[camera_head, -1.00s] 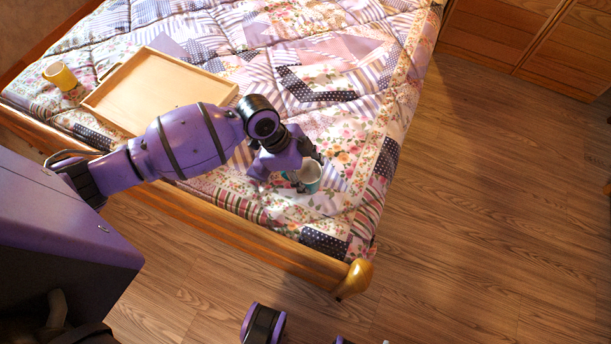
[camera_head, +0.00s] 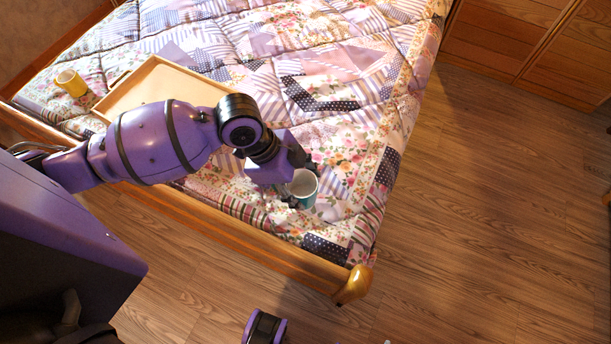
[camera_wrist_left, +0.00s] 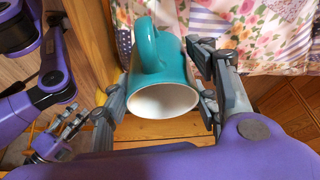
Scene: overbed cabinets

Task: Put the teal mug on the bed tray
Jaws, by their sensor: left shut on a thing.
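My left gripper (camera_head: 299,181) is shut on the teal mug (camera_head: 309,197). The bed tray (camera_head: 155,82), light wood with a raised rim, lies on the quilt to the left, partly hidden behind my left arm. My right gripper (camera_wrist_left: 62,134) shows at the left wrist view's left side.
A yellow mug (camera_head: 71,83) stands on the bed left of the tray. The patchwork quilt (camera_head: 320,95) is rumpled. A wooden bed rail (camera_head: 240,240) with a rounded post (camera_head: 354,286) edges the bed. Open floor lies to the right, wooden cabinets (camera_head: 510,40) at the upper right.

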